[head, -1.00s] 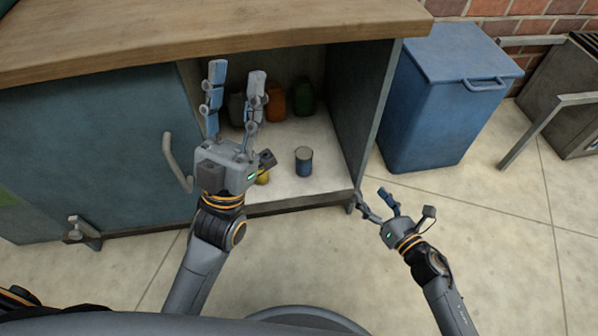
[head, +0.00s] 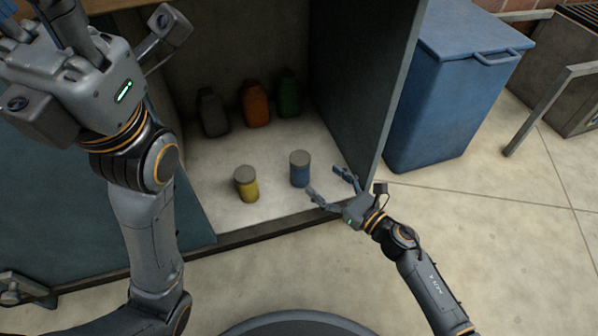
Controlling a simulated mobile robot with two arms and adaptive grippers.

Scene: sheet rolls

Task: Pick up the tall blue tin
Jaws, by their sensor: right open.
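The tall blue tin (head: 300,171) stands upright on the cabinet's pale floor, toward the right, with a grey lid on top. My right gripper (head: 328,184) is open at the cabinet's front right, with its fingers pointing left toward the tin. One fingertip is close to the tin's lower right side; I cannot tell whether it touches. Nothing is between the fingers. My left gripper (head: 50,20) is raised at the top left, close to the camera. Its fingers are partly cut off by the frame edge.
A yellow tin (head: 247,186) stands left of the blue one. Grey (head: 212,112), orange (head: 255,104) and green (head: 289,94) bottles stand behind. The cabinet's right side wall (head: 360,90) is close to my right gripper. A blue bin (head: 450,90) stands outside to the right.

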